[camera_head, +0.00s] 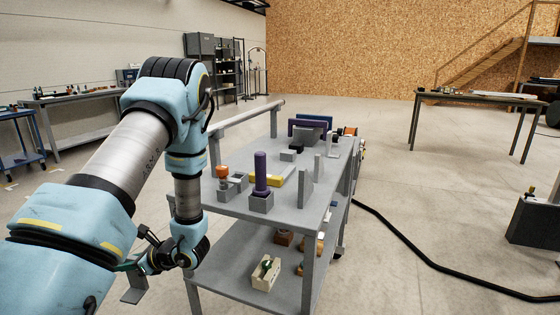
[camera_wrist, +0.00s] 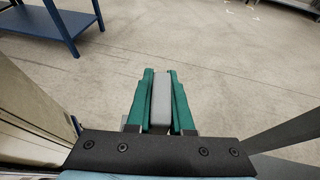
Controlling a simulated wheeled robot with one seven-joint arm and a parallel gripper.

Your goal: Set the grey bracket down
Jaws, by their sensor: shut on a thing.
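My gripper (camera_head: 130,267) is low at the left side of the grey cart in the head view, below its top shelf. In the wrist view its green fingers (camera_wrist: 160,76) are shut on the grey bracket (camera_wrist: 161,100), which shows as a narrow grey bar between them. In the head view part of the grey bracket (camera_head: 133,292) hangs below the fingers, over the floor and clear of the cart. The rest of the bracket is hidden by the fingers.
The grey cart (camera_head: 225,206) carries a purple post in a grey block (camera_head: 261,180), a yellow piece (camera_head: 266,179) and upright grey plates. Its lower shelf (camera_head: 240,290) holds several small parts. A blue table (camera_wrist: 70,22) stands beyond open floor. A black hose (camera_head: 420,252) lies right.

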